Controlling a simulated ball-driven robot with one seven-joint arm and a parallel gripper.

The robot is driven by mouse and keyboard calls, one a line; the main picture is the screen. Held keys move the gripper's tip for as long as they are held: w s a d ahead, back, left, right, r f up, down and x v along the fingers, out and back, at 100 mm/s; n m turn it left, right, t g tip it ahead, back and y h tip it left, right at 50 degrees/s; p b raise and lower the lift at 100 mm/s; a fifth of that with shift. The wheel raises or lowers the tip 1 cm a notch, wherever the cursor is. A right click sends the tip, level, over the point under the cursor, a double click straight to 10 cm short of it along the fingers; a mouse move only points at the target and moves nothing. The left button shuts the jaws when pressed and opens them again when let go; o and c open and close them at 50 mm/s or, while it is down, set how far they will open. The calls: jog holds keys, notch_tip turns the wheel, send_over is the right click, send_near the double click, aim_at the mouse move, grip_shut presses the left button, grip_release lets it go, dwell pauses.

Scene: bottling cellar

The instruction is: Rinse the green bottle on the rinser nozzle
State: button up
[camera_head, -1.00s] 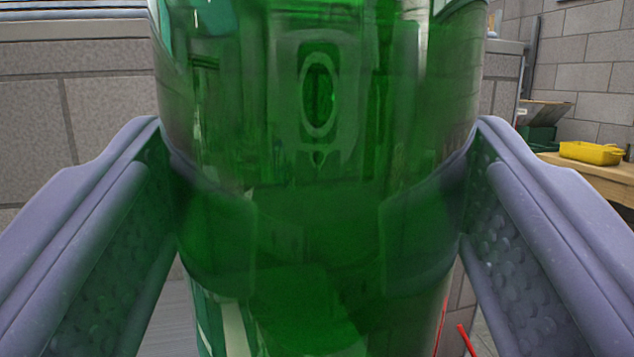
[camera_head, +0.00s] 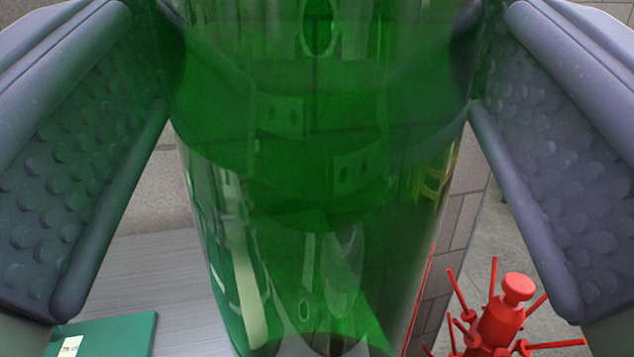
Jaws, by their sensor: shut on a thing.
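The green bottle (camera_head: 322,215) is see-through and fills the middle of the view, upright or nearly so in the picture. Its top and bottom ends run out of view or cannot be made out. My gripper (camera_head: 322,85) is shut on the bottle, with one grey, dimpled finger on each side of it. I cannot make out the rinser nozzle; it may be hidden behind the bottle or out of view.
A red rack with several pegs (camera_head: 500,320) stands at the lower right, beyond the bottle. A green flat object with a white label (camera_head: 115,335) lies on a grey surface (camera_head: 165,265) at the lower left. Block wall shows behind.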

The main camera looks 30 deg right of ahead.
jog(key=shift+r, duration=0.1)
notch_tip(320, 180, up, 4)
jog(key=shift+f, duration=0.1)
dwell(0.8)
jog(key=shift+r, duration=0.35)
jog(key=shift+b, duration=0.45)
dwell(0.7)
